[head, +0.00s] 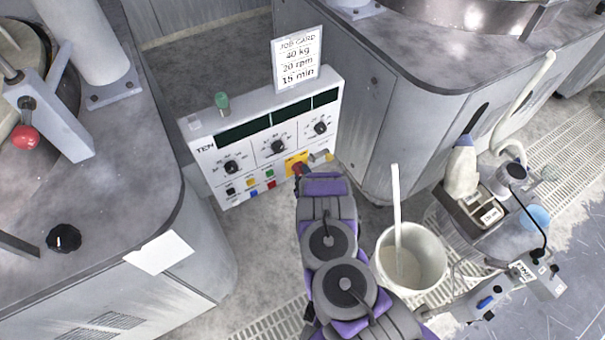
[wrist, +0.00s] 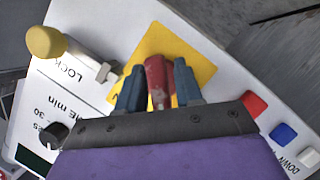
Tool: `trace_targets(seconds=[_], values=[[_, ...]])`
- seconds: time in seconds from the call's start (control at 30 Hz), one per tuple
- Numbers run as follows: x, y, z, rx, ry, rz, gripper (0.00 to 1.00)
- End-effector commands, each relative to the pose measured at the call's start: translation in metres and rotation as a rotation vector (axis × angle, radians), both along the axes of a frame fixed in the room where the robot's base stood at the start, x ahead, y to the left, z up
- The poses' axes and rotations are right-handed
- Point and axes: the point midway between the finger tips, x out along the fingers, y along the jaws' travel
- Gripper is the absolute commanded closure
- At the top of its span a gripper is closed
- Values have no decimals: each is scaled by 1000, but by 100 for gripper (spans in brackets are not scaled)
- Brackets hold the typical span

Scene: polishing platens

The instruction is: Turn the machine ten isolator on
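The machine ten panel (head: 205,172), white and marked TEN, faces me left of centre in the head view. Its isolator is a red handle (wrist: 157,78) on a yellow plate (wrist: 196,66), also seen at the panel's lower right in the head view (head: 296,162). My gripper (wrist: 159,88) is at the isolator, with one blue-grey finger on each side of the red handle. The fingers are very close to the handle; I cannot tell whether they press on it. The handle's lower end is hidden behind my gripper. I cannot read the plate's on and off marks.
A yellow-ended lock pin (wrist: 46,42) sticks out beside the isolator, marked LOCK. Red (wrist: 253,104), blue (wrist: 283,134) and white buttons lie on the other side. A job card (head: 297,58) stands above the panel. A white bucket (head: 411,258) stands right of my arm.

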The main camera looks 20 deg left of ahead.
Motion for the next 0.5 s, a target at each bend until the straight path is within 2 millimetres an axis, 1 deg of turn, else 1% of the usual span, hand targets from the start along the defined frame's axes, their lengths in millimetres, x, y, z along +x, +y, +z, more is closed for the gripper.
trace_targets(seconds=[0.03, 0.07, 0.33, 0.37, 0.5], values=[[0, 0, 0, 0, 0, 0, 70], [0, 0, 0, 0, 0, 0, 73], [0, 0, -1, 0, 1, 1, 98], [0, 0, -1, -1, 2, 1, 100], [-1, 0, -1, 0, 3, 1, 100]])
